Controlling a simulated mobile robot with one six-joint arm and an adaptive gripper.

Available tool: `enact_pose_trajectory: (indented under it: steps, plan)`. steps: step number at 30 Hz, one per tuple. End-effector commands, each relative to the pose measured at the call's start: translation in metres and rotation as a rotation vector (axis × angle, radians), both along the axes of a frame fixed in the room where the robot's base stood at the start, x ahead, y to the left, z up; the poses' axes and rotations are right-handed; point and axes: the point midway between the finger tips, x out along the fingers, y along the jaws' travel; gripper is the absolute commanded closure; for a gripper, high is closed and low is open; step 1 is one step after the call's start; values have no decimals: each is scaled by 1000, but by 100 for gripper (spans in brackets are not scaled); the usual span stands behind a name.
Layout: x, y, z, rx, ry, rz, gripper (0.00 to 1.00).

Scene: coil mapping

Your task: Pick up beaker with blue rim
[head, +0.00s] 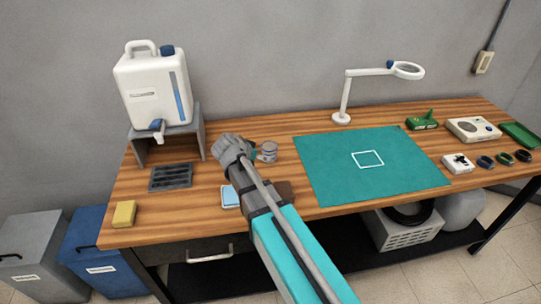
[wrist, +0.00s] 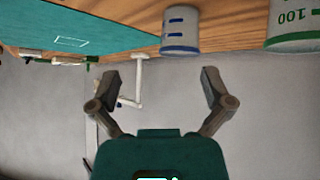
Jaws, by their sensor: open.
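The beaker with blue rim (wrist: 180,30) shows at the top of the wrist view, which is upside down. It is pale, with blue marks, and stands on the wooden bench. My gripper (wrist: 161,78) is open and empty, with its fingers apart from the beaker. A second pale beaker with a green rim (wrist: 294,30) and the number 100 is cut off at the right edge. In the head view my wrist hides most of the gripper. A small greyish cylinder (head: 268,151) stands just right of it; its rim colour cannot be told.
The teal mat (head: 325,180) lies right of my arm. A white jug (head: 152,90) on a grey stand, a dark rack (head: 171,177) and a yellow sponge (head: 124,214) are left. A magnifier lamp (head: 343,105) stands behind the mat. A blue-and-white item (head: 230,195) lies beside my arm.

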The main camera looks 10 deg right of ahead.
Motion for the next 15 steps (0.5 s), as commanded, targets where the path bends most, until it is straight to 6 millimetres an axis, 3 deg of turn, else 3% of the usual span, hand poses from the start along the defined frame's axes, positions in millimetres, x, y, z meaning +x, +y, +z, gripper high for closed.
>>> enact_pose_trajectory:
  steps: [6, 15]
  plan:
    - [21, 20, 10, -9, -125, -26, 0]
    - [22, 22, 12, -9, -140, -29, 0]
